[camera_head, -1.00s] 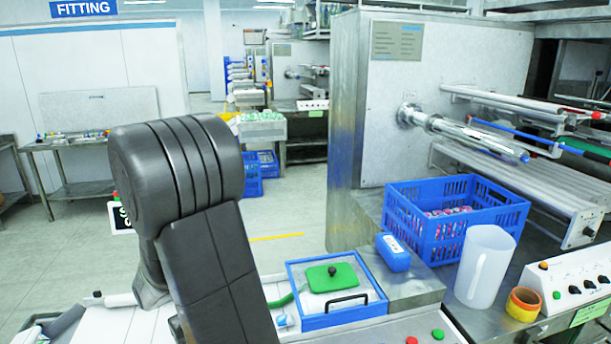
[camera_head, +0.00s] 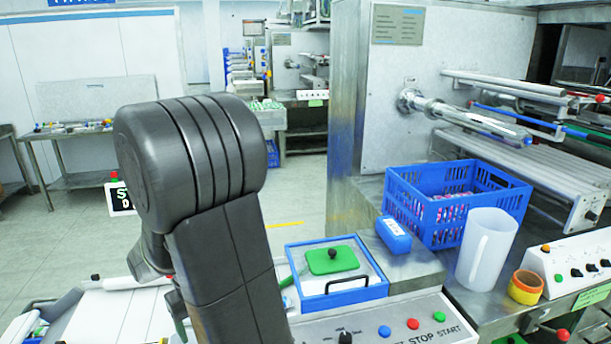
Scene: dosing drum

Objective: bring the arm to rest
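My arm rises in the left half of the head view, with a large dark rounded joint at its top and a dark link running down to the bottom edge. My gripper is not visible. The arm hides part of the floor and the left part of the machine top behind it.
Right of my arm is a blue-framed hatch (camera_head: 371,290) with a green knobbed plate (camera_head: 331,260). A control panel (camera_head: 400,330) lies below it. Further right stand a blue box (camera_head: 394,236), a blue crate (camera_head: 433,222), a white jug (camera_head: 486,250) and tape rolls (camera_head: 525,287). Floor shows behind.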

